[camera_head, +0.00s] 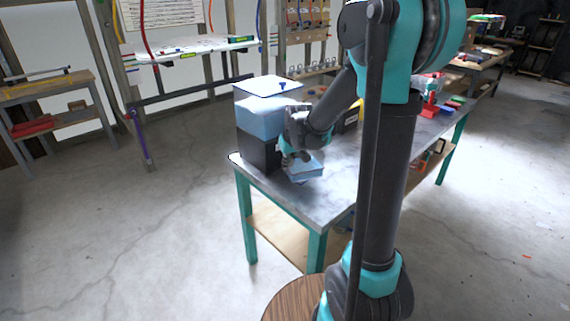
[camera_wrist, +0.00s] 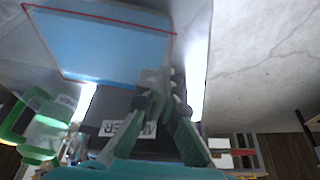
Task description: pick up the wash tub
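The wash tub (camera_head: 305,169) is a small, shallow, light-blue tub near the left end of the grey workbench. In the wrist view the wash tub (camera_wrist: 105,45) fills the upper left, with a red line along its far rim. My gripper (camera_head: 293,158) reaches down to the tub's back left side in the head view. In the wrist view the fingertips of my gripper (camera_wrist: 163,82) are close together at the tub's near right corner and look closed on its wall. The exact contact is hidden.
A dark and light-blue box stack (camera_head: 258,155) stands close behind and left of the tub. The grey workbench (camera_head: 315,203) has bare room in front. A green mug-like object (camera_wrist: 42,130) shows at lower left in the wrist view. Red items (camera_head: 430,108) lie farther along the bench.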

